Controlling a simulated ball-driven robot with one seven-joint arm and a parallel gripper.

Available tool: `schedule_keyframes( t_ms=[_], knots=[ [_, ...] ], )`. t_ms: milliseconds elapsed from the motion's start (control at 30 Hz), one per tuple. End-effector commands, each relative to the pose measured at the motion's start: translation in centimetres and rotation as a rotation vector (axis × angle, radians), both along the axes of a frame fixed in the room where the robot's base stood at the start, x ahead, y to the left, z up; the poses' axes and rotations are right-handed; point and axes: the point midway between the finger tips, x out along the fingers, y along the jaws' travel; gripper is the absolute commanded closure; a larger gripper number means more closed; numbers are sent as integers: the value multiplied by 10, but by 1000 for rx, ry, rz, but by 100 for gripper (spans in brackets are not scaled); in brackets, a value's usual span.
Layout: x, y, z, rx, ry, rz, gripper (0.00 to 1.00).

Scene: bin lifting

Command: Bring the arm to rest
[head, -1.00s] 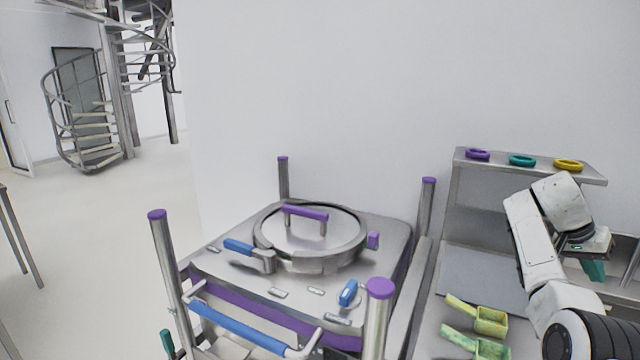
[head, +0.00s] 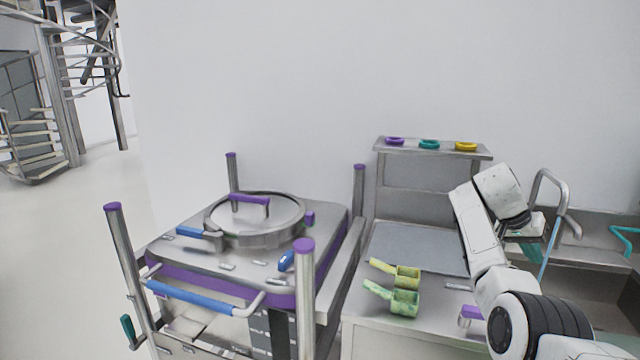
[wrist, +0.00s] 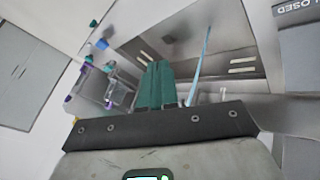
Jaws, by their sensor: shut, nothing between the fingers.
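My white arm is bent upward at the right of the head view. My gripper (head: 549,242) is beside the bent wrist, partly hidden by it, over the right-hand counter area. In the wrist view the teal fingers of my gripper (wrist: 157,84) lie side by side, shut, with nothing between them. A steel sink basin (wrist: 205,50) fills the view beyond the fingers.
A steel bin (head: 222,265) with a round clamped lid (head: 262,215) stands between purple-capped posts at the left. Yellow and green scoops (head: 404,302) lie on the counter. Purple, teal and yellow rings (head: 466,146) sit on the shelf. A curved tap (head: 553,190) rises near my gripper.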

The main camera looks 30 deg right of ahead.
Motion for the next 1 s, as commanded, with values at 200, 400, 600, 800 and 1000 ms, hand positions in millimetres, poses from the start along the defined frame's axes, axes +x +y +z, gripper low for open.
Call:
schedule_keyframes(
  t_ms=[200,400,600,800,1000],
  knots=[
    [4,17,-32,23,2,38,100],
    [8,38,-69,53,1,88,100],
    [8,72,-121,96,2,164,100],
    [-2,132,-200,166,4,301,100],
    [-30,207,-276,249,6,482,100]
  ],
)
